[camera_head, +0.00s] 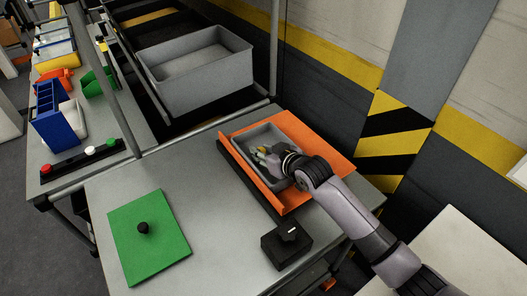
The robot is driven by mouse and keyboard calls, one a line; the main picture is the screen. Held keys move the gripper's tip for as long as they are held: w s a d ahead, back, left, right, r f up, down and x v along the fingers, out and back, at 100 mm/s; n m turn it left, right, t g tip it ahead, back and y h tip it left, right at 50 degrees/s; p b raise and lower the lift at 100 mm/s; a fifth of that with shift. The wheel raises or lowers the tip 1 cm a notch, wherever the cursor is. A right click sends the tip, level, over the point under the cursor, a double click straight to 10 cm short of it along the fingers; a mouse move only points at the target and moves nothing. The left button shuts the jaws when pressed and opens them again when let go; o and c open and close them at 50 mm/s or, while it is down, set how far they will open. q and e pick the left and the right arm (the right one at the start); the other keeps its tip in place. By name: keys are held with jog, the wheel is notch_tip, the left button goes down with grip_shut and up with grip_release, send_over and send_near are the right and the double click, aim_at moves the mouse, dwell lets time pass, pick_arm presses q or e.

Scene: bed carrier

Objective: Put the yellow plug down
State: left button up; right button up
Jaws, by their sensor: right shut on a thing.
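My right gripper (264,156) reaches over a grey tray (246,139) from the lower right. It is shut on the yellow plug (261,149), of which only a small yellow bit shows at the fingers. The fingers are inside the tray's outline, and I cannot tell if the plug touches the tray's floor. The grey tray sits on an orange board (322,156). My left gripper is not in view.
A green plate (165,250) with a black knob lies at the table's left. A black box (286,246) stands near the front edge. A large grey bin (200,92) is behind, and a side bench (90,167) with coloured bins is at left.

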jog(key=shift+f, duration=0.1)
jog(key=o, duration=0.8)
jog(key=shift+o, duration=0.2)
jog(key=shift+r, duration=0.2)
jog(key=v, duration=1.2)
